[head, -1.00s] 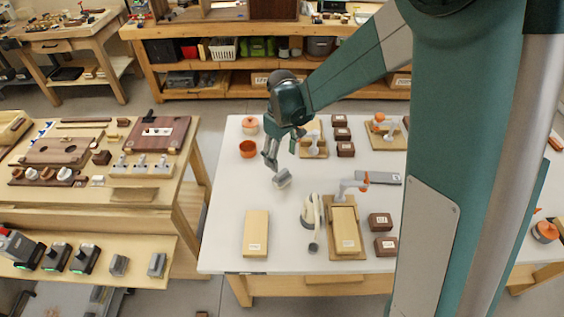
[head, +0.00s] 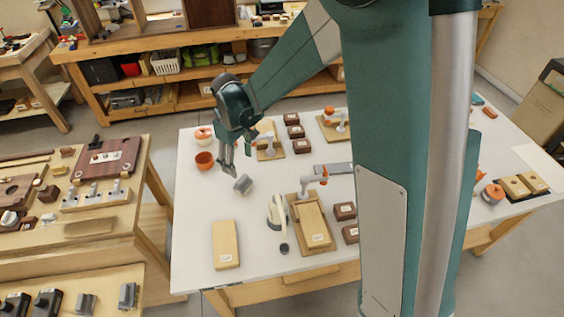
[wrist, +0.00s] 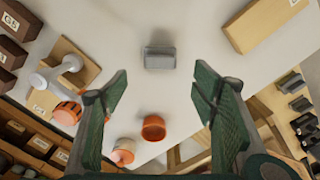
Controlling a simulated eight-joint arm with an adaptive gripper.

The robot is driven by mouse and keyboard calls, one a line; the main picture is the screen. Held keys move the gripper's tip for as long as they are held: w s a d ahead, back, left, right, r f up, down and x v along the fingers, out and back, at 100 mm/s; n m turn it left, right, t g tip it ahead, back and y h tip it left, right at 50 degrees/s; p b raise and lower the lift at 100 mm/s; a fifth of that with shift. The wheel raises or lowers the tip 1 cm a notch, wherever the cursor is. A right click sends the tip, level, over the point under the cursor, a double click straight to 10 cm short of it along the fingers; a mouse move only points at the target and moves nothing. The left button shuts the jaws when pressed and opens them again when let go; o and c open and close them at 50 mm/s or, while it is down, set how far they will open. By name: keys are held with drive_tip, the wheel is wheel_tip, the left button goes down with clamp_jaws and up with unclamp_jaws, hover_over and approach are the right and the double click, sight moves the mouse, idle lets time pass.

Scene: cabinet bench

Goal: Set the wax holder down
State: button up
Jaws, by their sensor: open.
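The wax holder appears to be the small grey block (head: 243,184) on the white table. It also shows in the wrist view (wrist: 159,59), near the top middle, with bare table around it. My gripper (head: 227,172) is just left of and above the block in the head view. In the wrist view my gripper (wrist: 160,75) has its two green fingers spread wide with nothing between them. The block lies beyond the fingertips, apart from both.
An orange cup (head: 205,161) stands behind the block. A light wooden block (head: 226,245), a cream tool (head: 277,211) and a wooden tray (head: 293,213) are in front. A side bench (head: 125,215) stands left. White table is clear around the grey block.

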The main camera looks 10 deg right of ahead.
drive_tip(key=s+d+r+m+t, duration=0.5)
drive_tip(key=s+d+r+m, duration=0.1)
drive_tip(key=s+d+r, duration=1.2)
drive_tip(key=s+d+r+m+t, duration=0.1)
drive_tip(key=s+d+m+t, duration=0.1)
drive_tip(key=s, duration=0.7)
drive_tip(key=shift+d+r+m, duration=0.25)
drive_tip(key=shift+d+m, duration=0.25)
drive_tip(key=shift+d, duration=0.5)
drive_tip(key=shift+s, duration=0.1)
